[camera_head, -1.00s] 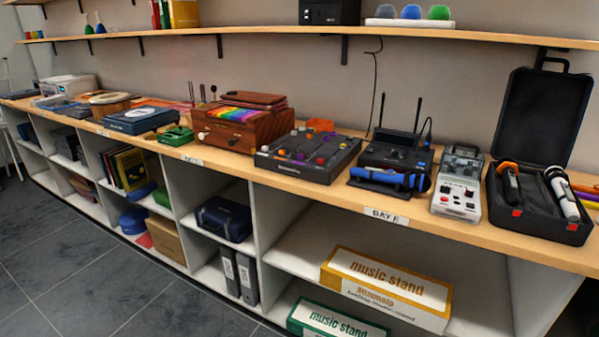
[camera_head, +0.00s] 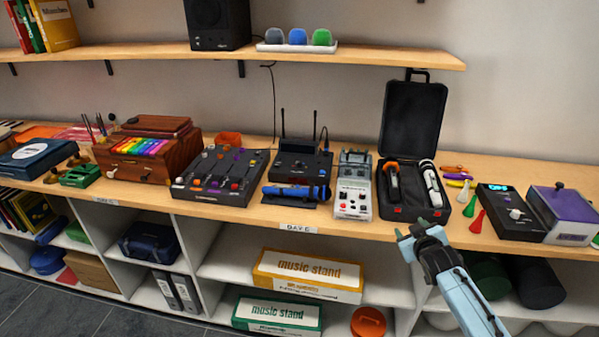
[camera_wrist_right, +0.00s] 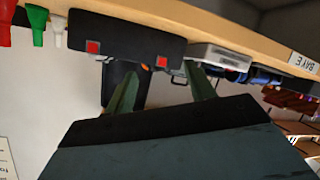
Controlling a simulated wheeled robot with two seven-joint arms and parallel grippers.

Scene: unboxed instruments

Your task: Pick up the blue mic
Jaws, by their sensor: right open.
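The blue mic (camera_head: 296,192) lies sideways on a dark rest at the counter's front edge, before a black receiver with two antennas (camera_head: 301,166). In the right wrist view a blue shape (camera_wrist_right: 262,77), likely the mic, shows small beyond the grey-white device. My right gripper (camera_head: 412,231) is open and empty, in front of the counter edge below the black case, to the right of the mic and apart from it. Its two fingers (camera_wrist_right: 162,84) show spread in the right wrist view. My left gripper is not in view.
Left of the mic stands a black mixer (camera_head: 222,184); right of it are a grey-white device (camera_head: 354,186) and an open black case (camera_head: 412,208) holding two other mics. A shelf (camera_head: 365,56) runs above. The floor in front is clear at lower left.

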